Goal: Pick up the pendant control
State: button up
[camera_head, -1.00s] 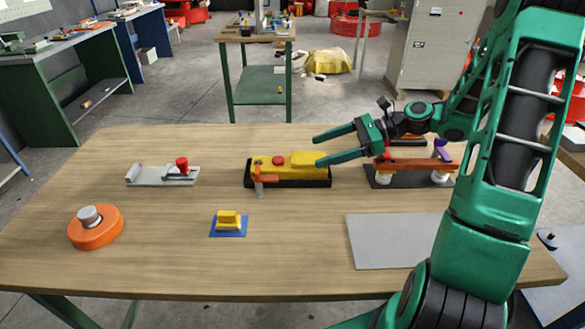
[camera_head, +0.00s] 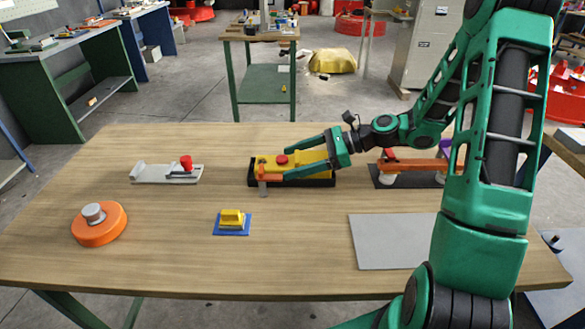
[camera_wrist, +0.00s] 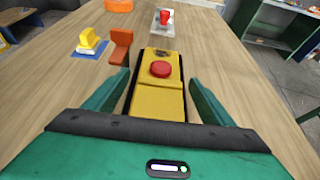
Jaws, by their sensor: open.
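The pendant control, a yellow box with a red round button (camera_head: 283,159), lies in a black tray (camera_head: 320,183) at the middle of the table. In the wrist view the yellow pendant (camera_wrist: 157,99) lies lengthwise between my fingers. My gripper (camera_head: 300,160) is open, low over the tray, with one finger on each long side of the pendant. In the wrist view my gripper (camera_wrist: 158,88) shows gaps between the fingers and the yellow box. The palm hides the pendant's near end. An orange piece (camera_head: 270,177) stands at the tray's front left; it also shows in the wrist view (camera_wrist: 121,44).
A grey plate device with a red knob (camera_head: 186,162) lies left. An orange disc (camera_head: 98,225) and a small yellow block (camera_head: 231,217) on a blue pad sit nearer. A red-brown bar fixture (camera_head: 420,166) stands right of my gripper. A bare grey sheet (camera_head: 385,241) lies front right.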

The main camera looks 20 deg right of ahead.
jog(key=c, duration=1.4)
